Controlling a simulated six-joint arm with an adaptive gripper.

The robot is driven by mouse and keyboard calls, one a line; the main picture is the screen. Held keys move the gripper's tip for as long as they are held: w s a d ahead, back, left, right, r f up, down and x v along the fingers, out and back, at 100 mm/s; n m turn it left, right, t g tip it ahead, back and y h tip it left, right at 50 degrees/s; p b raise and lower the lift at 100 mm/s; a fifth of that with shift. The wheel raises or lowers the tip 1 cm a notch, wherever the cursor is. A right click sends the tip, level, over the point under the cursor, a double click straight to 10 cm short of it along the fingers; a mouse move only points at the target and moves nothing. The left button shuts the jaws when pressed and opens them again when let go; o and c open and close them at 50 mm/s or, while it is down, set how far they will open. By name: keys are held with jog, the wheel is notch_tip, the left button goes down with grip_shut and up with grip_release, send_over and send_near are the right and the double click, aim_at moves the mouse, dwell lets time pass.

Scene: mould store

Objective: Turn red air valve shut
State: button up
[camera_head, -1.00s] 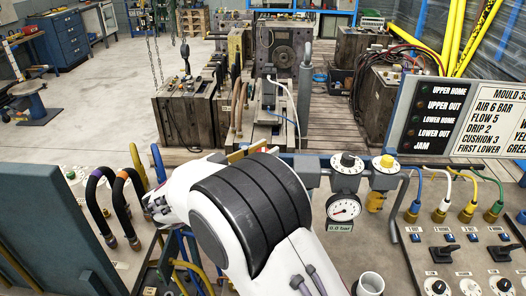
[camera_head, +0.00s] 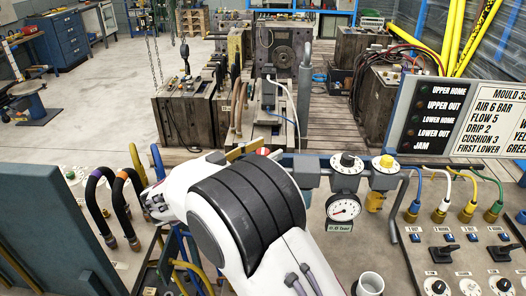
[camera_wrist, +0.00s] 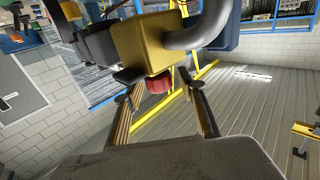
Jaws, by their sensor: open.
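In the wrist view, a red knob (camera_wrist: 158,84), which looks like the air valve, sits at the end of a yellow block (camera_wrist: 155,45). My gripper (camera_wrist: 165,100) is open, with one finger on each side of the knob and gaps showing between. I cannot tell whether either finger touches it. In the head view, a bit of red (camera_head: 262,151) shows just above my arm, beside a yellow-brass part (camera_head: 240,151). My arm hides the rest there, and my gripper is not visible in that view.
To the right stand a pressure gauge (camera_head: 343,208), a black-knobbed regulator (camera_head: 347,161) and a yellow-knobbed one (camera_head: 386,162). Curved hoses (camera_head: 120,200) rise at the left beside a blue-grey panel (camera_head: 45,225). A sign board (camera_head: 465,115) stands at the right.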

jog(key=v, duration=1.2)
jog(key=shift+r, duration=0.1)
dwell(0.5)
jog(key=w+d+r+n+t+y, duration=0.2)
jog(key=w+d+r+t+y, duration=0.2)
jog(key=w+r+y, duration=0.5)
jog(key=d+r+n+y, duration=0.3)
jog(key=r+n+y, duration=0.25)
jog(key=r, duration=0.25)
jog(key=s+d+f+g, duration=0.3)
jog(key=s+d+f, duration=0.3)
jog(key=s, duration=0.6)
jog(key=s+d+f+n+g+h, duration=0.1)
jog(key=s+d+f+g, duration=0.3)
jog(key=s+d, duration=0.5)
jog(key=s+d+f+g, duration=0.4)
jog(key=s+d+f, duration=0.3)
jog(key=s, duration=0.8)
jog(key=shift+s+d+f+n, duration=0.15)
jog(key=shift+d+f+n, duration=0.2)
jog(key=shift+f, duration=0.35)
